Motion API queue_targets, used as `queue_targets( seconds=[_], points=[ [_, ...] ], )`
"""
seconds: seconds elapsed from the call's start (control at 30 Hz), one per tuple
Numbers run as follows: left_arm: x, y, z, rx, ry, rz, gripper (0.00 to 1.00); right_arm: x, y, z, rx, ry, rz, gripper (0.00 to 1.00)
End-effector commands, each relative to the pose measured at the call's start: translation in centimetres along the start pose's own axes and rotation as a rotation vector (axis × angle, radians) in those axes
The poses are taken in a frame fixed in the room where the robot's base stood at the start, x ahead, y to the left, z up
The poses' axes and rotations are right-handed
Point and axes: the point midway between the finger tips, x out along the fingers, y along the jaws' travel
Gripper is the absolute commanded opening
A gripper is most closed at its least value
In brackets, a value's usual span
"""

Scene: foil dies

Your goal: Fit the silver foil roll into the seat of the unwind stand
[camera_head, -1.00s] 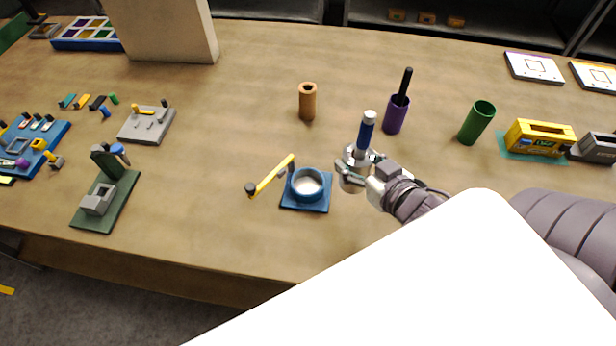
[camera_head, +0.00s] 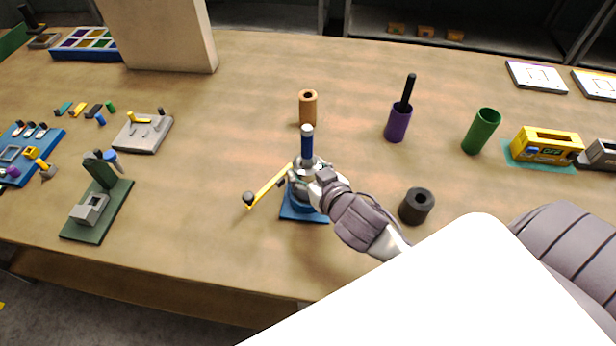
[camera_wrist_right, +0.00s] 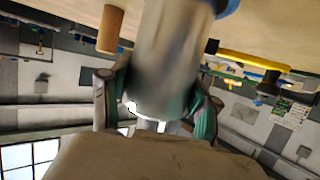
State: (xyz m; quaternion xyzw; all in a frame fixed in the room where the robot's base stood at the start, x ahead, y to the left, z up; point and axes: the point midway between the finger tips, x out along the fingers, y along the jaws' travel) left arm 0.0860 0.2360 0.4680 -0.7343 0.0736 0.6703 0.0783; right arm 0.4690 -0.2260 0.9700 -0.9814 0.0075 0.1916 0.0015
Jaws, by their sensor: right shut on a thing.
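The silver foil roll (camera_head: 303,170) is held in my right gripper (camera_head: 307,176). A blue shaft (camera_head: 307,143) with a pale tip stands up from it. In the right wrist view the silver cylinder (camera_wrist_right: 172,55) fills the gap between my two fingers (camera_wrist_right: 158,105). The unwind stand (camera_head: 300,213) has a blue base, a round seat and a yellow arm (camera_head: 266,187). The roll is upright over the seat. The gripper and roll hide most of the seat, so I cannot tell whether the roll is inside it. My left gripper is not in view.
A dark roll (camera_head: 416,206) stands right of my gripper. An orange roll (camera_head: 308,107), a purple holder with a black rod (camera_head: 398,123) and a green tube (camera_head: 481,131) stand behind. A green fixture (camera_head: 97,212) is at left. The table before the stand is clear.

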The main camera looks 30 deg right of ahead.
Motion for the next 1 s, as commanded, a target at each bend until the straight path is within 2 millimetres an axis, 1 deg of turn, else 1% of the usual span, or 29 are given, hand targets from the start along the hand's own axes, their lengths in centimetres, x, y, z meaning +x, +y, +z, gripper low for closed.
queue_targets(
  seconds=[0.03,0.07,0.1,0.13,0.17,0.4,0.43,0.53,0.57,0.87,1.0],
  points=[
    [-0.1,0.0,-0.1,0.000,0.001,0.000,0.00,0.3,0.0,1.1,-0.001,-0.011,0.001,0.10],
    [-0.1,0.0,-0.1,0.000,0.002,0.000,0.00,0.5,0.0,1.5,0.001,-0.012,0.002,0.11],
    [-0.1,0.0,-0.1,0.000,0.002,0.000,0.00,0.7,0.0,2.1,0.000,-0.014,0.002,0.03],
    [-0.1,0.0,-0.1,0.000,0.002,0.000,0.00,0.8,0.0,2.4,0.001,-0.016,0.003,0.03],
    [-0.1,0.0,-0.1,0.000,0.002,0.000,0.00,0.8,0.0,2.7,0.002,-0.017,0.002,0.00],
    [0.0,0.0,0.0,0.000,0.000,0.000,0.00,0.8,-0.1,3.3,0.003,-0.025,-0.001,0.00],
    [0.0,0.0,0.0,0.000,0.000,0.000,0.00,0.9,-0.1,3.5,0.003,-0.029,-0.001,0.66],
    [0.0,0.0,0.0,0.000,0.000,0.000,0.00,0.9,-0.1,3.3,0.003,-0.025,-0.001,0.82],
    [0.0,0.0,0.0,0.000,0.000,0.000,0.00,0.9,-0.1,3.2,0.003,-0.023,-0.001,0.85],
    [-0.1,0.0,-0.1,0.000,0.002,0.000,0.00,0.8,0.0,2.8,0.001,-0.013,0.000,0.85],
    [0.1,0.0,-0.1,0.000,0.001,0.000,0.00,-0.1,0.0,2.8,0.002,-0.012,0.000,0.85]
  ],
)
